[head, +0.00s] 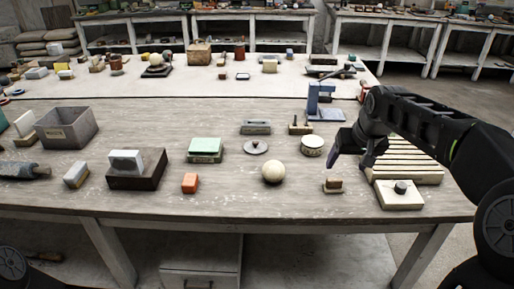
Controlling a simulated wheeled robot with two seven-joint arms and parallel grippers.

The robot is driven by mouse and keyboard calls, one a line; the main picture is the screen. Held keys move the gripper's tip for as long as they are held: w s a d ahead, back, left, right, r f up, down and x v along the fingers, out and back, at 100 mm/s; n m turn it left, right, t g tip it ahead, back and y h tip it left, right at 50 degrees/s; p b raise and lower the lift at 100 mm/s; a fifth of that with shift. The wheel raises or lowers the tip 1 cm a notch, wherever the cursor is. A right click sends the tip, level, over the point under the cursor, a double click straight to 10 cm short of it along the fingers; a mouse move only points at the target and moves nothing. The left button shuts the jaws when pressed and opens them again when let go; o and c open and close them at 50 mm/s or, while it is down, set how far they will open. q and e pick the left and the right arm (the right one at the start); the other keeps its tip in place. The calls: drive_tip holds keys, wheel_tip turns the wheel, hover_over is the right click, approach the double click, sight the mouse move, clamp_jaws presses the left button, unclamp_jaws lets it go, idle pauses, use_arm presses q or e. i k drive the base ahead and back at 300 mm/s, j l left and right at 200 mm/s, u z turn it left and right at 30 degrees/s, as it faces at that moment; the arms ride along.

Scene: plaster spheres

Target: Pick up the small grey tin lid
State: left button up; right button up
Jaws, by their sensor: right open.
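The small grey tin lid (256,147) lies flat on the wooden worktable (225,205), near its middle, with a small knob on top. My right gripper (351,162) hangs over the table to the right of the lid, fingers pointing down. It is open and apart from the lid, with nothing visible between its fingers. My left gripper is not in view.
A slatted rack (412,166) lies at right.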

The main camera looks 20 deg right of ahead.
sight(255, 148)
drive_tip(key=i+l+u, duration=0.6)
drive_tip(key=i, duration=0.2)
